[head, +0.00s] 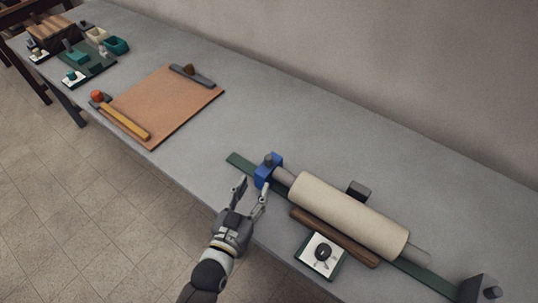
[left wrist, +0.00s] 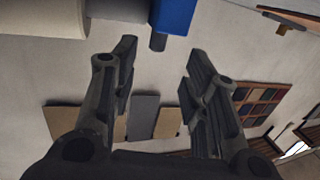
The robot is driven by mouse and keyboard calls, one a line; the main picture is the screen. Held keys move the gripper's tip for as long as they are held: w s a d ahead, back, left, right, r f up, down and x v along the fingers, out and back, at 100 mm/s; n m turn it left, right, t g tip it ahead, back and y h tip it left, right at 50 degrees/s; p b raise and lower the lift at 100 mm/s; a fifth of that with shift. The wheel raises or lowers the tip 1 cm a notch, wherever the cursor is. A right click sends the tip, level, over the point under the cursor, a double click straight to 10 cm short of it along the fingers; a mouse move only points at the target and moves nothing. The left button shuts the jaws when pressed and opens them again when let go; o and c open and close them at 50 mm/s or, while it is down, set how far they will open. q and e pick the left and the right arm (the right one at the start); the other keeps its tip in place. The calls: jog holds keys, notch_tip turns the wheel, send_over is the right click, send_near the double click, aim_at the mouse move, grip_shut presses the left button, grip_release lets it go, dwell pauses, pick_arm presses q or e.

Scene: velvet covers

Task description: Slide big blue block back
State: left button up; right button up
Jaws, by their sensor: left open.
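The big blue block (head: 267,170) sits on a dark green rail (head: 240,162) at the left end of a pale roller (head: 350,213). It has a dark knob on top and touches or nearly touches the roller's grey shaft. My left gripper (head: 251,193) is open and empty, just in front of the block, fingers pointing toward it. In the left wrist view the blue block (left wrist: 174,16) shows at the top, beyond the open fingers (left wrist: 160,62). Whether a finger touches it cannot be told. My right gripper is not in view.
A brown bar (head: 335,237) and a white tile with a dark knob (head: 322,253) lie in front of the roller. A dark end block (head: 480,288) stands at lower right. A brown board (head: 160,103) lies left.

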aim_at(267, 160)
pick_arm(q)
jog(key=shift+t, duration=0.4)
jog(key=x, duration=0.3)
jog(key=p+x, duration=0.1)
jog(key=x, duration=0.3)
jog(key=r+x, duration=0.1)
jog(key=x, duration=0.3)
jog(key=shift+d, duration=0.2)
jog(key=shift+s, duration=0.1)
grip_shut()
